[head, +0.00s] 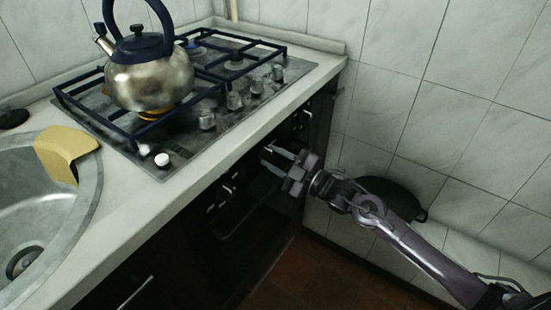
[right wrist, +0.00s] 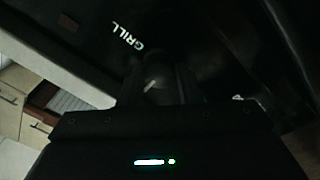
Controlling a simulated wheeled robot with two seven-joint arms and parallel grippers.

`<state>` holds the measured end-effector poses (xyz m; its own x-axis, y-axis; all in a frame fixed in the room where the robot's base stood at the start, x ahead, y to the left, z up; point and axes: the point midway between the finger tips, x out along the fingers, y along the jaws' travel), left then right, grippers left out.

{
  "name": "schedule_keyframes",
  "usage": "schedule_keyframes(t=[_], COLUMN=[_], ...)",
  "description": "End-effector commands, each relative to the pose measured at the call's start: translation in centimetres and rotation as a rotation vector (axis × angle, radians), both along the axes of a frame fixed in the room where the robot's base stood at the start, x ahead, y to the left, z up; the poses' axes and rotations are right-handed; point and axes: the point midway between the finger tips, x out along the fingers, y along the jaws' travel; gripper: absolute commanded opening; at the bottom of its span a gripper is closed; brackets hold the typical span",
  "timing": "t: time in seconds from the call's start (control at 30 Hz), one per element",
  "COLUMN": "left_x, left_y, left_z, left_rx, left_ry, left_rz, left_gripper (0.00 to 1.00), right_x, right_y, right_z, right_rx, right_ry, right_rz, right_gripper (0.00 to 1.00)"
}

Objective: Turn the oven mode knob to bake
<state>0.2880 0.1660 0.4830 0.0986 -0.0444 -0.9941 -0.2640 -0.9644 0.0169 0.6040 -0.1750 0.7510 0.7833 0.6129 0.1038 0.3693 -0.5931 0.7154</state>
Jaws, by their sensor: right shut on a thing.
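The dark oven front (head: 235,215) is below the counter in the head view. In the right wrist view a dark round knob (right wrist: 160,88) with a short slanted white mark sits between the fingers of my right gripper (right wrist: 160,92). The white word GRILL is printed on the black panel (right wrist: 128,36) up and left of the knob. A small white marking at the right is too small to read; no BAKE label can be read. In the head view my right gripper (head: 277,160) reaches the oven's upper front from the right, shut on the knob. My left gripper is out of view.
A gas hob (head: 215,90) with a kettle (head: 148,78) stands on the counter (head: 140,205) above the oven. The sink (head: 50,210) is at the left. A tiled wall (head: 430,100) and a dark round pan (head: 392,190) are beside my right arm.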

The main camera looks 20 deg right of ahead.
Motion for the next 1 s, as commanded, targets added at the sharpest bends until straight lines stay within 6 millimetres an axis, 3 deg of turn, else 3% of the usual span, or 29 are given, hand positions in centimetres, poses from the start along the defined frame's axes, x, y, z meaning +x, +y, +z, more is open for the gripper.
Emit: schedule_keyframes(t=[0.1, 0.13, 0.3, 0.67, 1.0], left_x=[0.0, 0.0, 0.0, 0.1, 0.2], left_y=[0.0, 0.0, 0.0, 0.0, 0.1], left_z=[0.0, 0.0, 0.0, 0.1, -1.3], left_rx=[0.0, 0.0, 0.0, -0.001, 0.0], left_ry=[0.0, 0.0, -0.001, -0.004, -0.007], left_rz=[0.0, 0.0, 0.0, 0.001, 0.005], left_gripper=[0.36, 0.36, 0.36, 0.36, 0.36], right_x=[0.0, 0.0, 0.0, -0.5, -4.6], right_y=[0.0, 0.0, 0.0, -0.5, -3.6], right_z=[0.1, 0.1, 0.0, -0.1, -0.7], right_rx=[-0.002, -0.002, -0.002, -0.002, -0.002], right_ry=[-0.002, -0.002, -0.001, 0.001, 0.004], right_rz=[-0.001, -0.001, 0.0, -0.001, 0.0], right_gripper=[0.08, 0.32, 0.53, 0.53, 0.53])
